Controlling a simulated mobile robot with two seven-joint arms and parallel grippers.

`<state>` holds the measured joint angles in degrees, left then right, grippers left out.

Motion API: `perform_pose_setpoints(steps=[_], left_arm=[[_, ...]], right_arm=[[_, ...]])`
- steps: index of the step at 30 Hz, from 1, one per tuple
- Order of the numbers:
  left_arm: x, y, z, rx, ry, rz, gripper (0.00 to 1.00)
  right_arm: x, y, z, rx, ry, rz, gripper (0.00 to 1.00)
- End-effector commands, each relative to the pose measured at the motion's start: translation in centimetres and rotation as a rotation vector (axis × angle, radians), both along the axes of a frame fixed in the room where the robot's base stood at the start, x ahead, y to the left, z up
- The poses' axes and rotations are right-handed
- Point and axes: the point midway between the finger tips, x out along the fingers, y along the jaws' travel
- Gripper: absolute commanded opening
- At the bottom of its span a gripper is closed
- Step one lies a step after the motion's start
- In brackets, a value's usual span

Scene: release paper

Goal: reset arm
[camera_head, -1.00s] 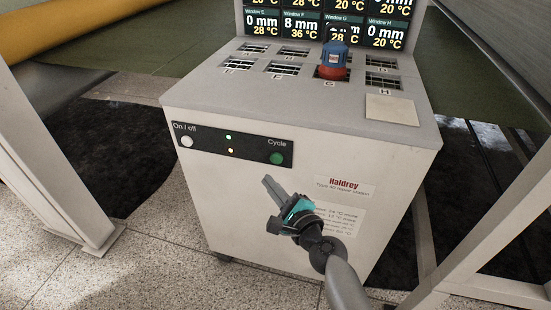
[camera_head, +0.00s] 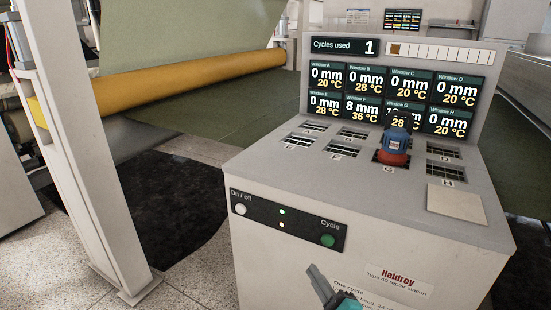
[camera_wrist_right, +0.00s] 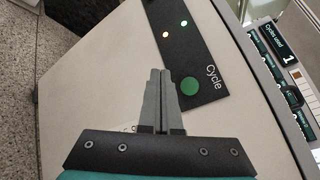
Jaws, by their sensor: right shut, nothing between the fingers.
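My right gripper (camera_head: 322,284) shows at the bottom of the head view, in front of the station's front face. Its grey fingers are shut together with nothing between them, as the right wrist view (camera_wrist_right: 160,75) also shows. The repair station (camera_head: 262,262) is a pale grey cabinet. The green Cycle button (camera_head: 328,240) is above the gripper in the head view. In the right wrist view the green button (camera_wrist_right: 189,86) appears just right of the fingertips. My left gripper is in neither view.
A blue and red device (camera_head: 396,146) stands on the station top over window G. A display (camera_head: 395,92) behind shows "Cycles used 1" and window readings. A beige pad (camera_head: 456,203) lies at right. A white post (camera_head: 90,150) and orange roller (camera_head: 180,80) are at left.

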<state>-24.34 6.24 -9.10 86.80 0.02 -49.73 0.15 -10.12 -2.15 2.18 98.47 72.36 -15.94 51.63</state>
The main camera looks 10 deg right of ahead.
Motion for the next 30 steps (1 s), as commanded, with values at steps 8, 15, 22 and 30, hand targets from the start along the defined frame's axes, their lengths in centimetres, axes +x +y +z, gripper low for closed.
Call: perform_pose_setpoints(steps=[8, 15, 22, 30], left_arm=[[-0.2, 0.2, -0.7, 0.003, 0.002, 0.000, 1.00], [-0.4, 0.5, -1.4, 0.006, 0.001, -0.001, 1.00], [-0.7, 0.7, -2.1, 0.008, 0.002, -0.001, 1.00], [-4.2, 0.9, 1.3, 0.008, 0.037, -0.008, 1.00]], right_arm=[[-6.7, 3.1, -12.3, -0.694, 0.169, 0.356, 0.00], [-17.3, 1.7, -23.7, -1.333, 0.293, 0.875, 0.00], [-28.8, -4.1, -30.6, -1.827, 0.346, 1.515, 0.00], [-32.0, -4.4, -27.1, -1.817, 0.352, 1.557, 0.00]])
